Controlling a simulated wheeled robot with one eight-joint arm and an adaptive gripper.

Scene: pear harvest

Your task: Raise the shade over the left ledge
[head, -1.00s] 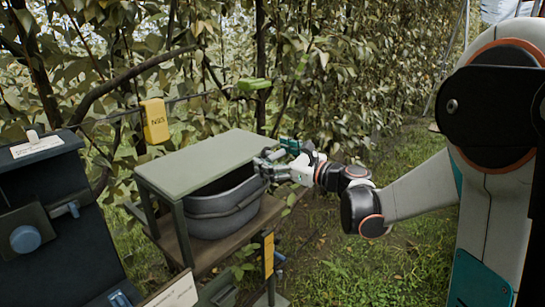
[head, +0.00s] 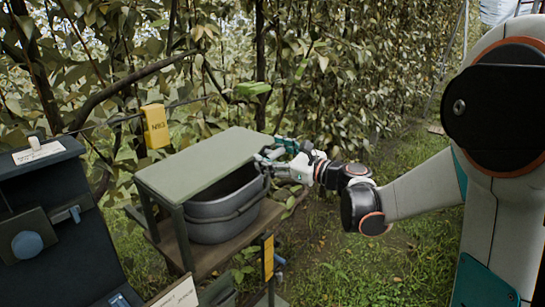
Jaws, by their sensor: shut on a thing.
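The shade (head: 205,163) is a flat grey-green panel over the left ledge (head: 160,238), a brown wooden shelf. A grey tub (head: 222,222) stands on the ledge under the shade, its dark inside partly showing. My gripper (head: 267,156) is at the right edge of the shade, just above the tub's rim, shut on the shade's edge. The exact contact is small and partly hidden by the fingers. The shade appears slightly tilted, with its gripped side higher.
A dark panel with a round knob (head: 27,243) stands at the left. A yellow tag (head: 155,126) and a green clip (head: 252,89) hang in front of the foliage behind. A yellow plate (head: 268,257) is on the front post. Grass lies open at the right.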

